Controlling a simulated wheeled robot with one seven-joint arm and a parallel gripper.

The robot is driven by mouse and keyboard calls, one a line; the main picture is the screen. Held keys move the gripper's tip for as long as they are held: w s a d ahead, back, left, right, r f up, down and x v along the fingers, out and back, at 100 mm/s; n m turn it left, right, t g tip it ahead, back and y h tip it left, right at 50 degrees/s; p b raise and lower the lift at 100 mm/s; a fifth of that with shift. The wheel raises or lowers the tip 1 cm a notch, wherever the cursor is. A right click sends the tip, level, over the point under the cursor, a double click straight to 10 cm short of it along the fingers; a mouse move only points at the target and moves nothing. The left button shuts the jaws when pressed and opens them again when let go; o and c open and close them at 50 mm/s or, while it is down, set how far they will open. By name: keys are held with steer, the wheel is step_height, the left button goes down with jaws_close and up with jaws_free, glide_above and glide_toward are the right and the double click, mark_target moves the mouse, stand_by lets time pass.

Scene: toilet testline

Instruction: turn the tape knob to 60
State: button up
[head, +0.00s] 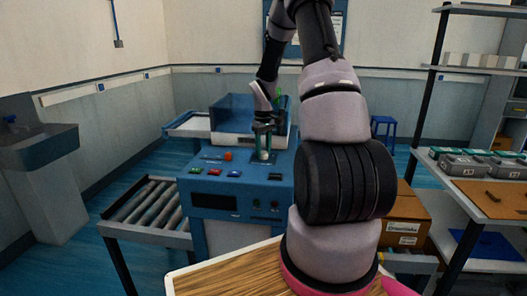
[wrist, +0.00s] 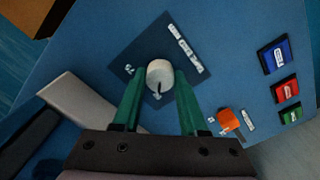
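The tape knob (wrist: 160,75) is a round, pale knob with a dark pointer mark, on a dark blue square plate (wrist: 140,45) with white lettering. The mark is on the side towards my gripper in the wrist view. A small number beside the knob is too blurred to read surely. My gripper (wrist: 160,72) points down at the plate with one green finger on each side of the knob. Narrow gaps seem to show between the fingers and the knob.
An orange knob (wrist: 230,120) is close to the right finger. Blue (wrist: 276,55), red (wrist: 286,90) and green (wrist: 291,115) buttons lie farther right. A roller conveyor (head: 150,205) is left of the machine. A shelf (head: 480,185) with grey boxes stands at right.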

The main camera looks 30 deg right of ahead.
jaws_close()
steer(key=shift+m, duration=0.3)
steer(key=m, duration=0.8)
stand_by(0.3)
steer(key=o, duration=0.9)
jaws_free()
steer(key=shift+c, duration=0.2)
